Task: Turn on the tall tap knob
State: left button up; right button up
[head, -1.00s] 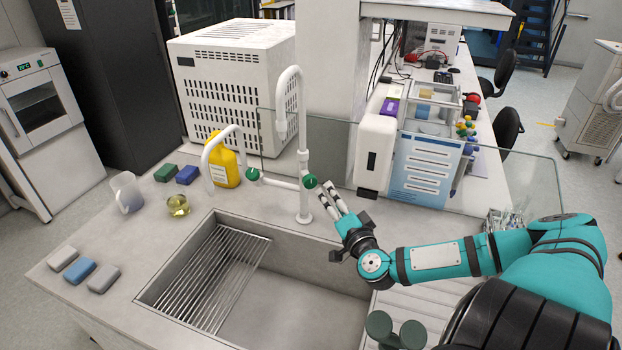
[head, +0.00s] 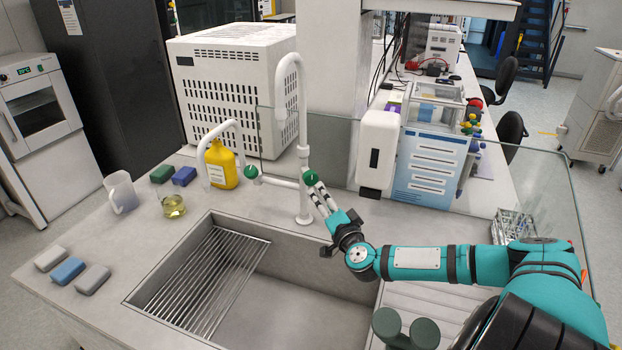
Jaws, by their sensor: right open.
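A white tap with a tall curved spout (head: 288,85) stands behind the sink. It has two green knobs: one (head: 311,177) on the tall upright pipe, the other (head: 252,172) at the left by the low curved spout (head: 217,130). My right gripper (head: 319,196) comes in from the right. Its pale fingers point up and left, with their tips at the right-hand green knob, seemingly just below it or around it; I cannot tell whether they touch. The gripper is open. My left gripper is not in view.
The sink (head: 290,295) with a wire rack (head: 212,282) lies below. A yellow bottle (head: 222,165), a clear pitcher (head: 121,192) and a glass beaker (head: 173,206) stand to the left. A white dispenser (head: 378,145) and glass screen stand behind my right gripper.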

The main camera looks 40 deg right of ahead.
aim_at(312, 180)
jog(key=x, duration=1.1)
jog(key=shift+w, duration=0.25)
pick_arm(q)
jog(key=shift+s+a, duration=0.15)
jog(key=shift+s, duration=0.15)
pick_arm(e)
jog(key=shift+c, duration=0.5)
